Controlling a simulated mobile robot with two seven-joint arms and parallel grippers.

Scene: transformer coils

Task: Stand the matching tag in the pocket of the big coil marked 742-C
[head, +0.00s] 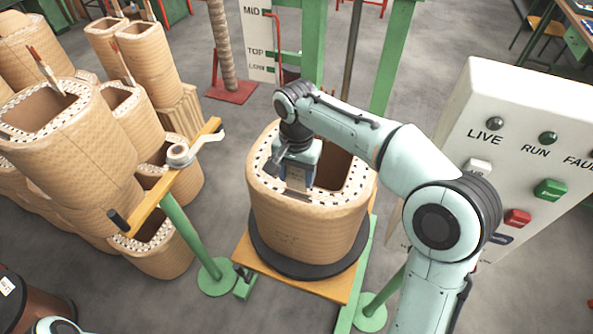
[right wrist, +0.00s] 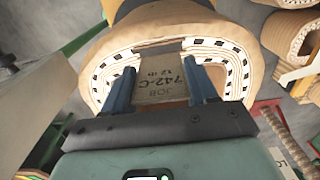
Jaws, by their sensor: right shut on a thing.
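The big coil (head: 305,228) is tan and wrapped, with a dotted top rim and an open middle. It stands on a dark round plate in the centre of the head view. My right gripper (head: 298,178) is at its near rim, pointing down. It is shut on a tan tag (right wrist: 162,80), whose print reads JOB, 742-C and 12 lb, upside down in the right wrist view. The coil's rim (right wrist: 103,58) lies just beyond the tag. I cannot tell whether the tag's lower edge is inside the pocket. My left gripper is out of view.
Several other coils (head: 70,150) crowd the left, some with brushes in them. A yellow bar on a green stand (head: 178,222) holds a tape roll (head: 180,155). A white control panel (head: 520,150) stands to the right.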

